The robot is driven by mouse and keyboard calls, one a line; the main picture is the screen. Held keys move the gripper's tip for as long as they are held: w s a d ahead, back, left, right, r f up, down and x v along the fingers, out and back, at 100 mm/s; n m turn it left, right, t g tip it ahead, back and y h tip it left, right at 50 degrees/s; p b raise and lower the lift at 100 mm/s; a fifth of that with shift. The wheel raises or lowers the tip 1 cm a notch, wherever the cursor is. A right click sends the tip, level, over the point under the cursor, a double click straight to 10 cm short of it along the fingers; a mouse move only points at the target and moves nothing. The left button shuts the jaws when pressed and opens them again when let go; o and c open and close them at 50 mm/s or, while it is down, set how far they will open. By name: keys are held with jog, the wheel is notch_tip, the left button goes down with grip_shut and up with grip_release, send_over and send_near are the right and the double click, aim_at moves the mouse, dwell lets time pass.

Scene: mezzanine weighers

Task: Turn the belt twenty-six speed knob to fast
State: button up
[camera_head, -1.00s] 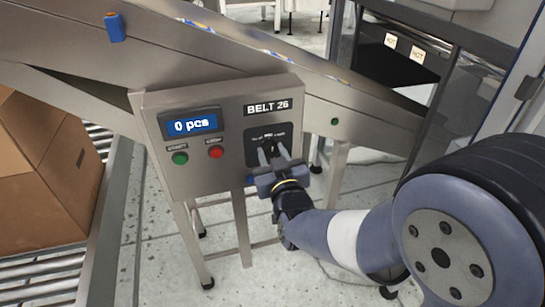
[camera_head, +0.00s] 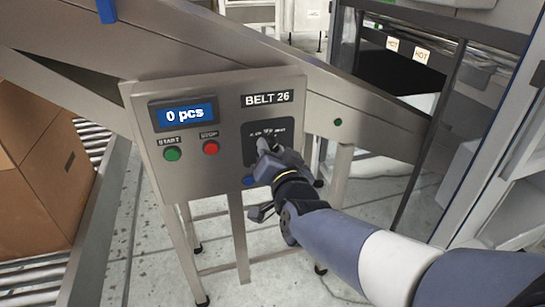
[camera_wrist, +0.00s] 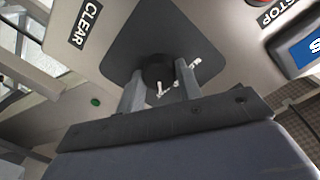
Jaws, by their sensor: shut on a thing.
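The belt 26 control box (camera_head: 225,185) is a grey metal panel with a "BELT 26" label (camera_head: 267,99). The dark speed-knob plate (camera_head: 285,135) sits below that label, with small print along its top too small to read. My gripper (camera_head: 266,148) is at this plate and hides most of the knob in the head view. In the wrist view the round black knob (camera_wrist: 157,69) stands between the two fingers of my gripper (camera_wrist: 160,85), which are shut on it. White marks show close by the fingers. I cannot tell which setting the knob points to.
The box carries a display reading "0 pcs" (camera_head: 185,114), a green start button (camera_head: 172,154), a red stop button (camera_head: 210,148) and a blue button (camera_head: 249,181). An inclined conveyor (camera_head: 370,115) runs behind. A cardboard box (camera_head: 38,165) stands on rollers at left.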

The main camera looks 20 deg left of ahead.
dwell(0.4)
jog(key=o, duration=1)
jog(key=shift+c, duration=0.2)
jog(key=p+v, duration=0.2)
jog(key=v, duration=0.8)
jog(key=shift+s, duration=0.35)
jog(key=shift+w+d, duration=0.1)
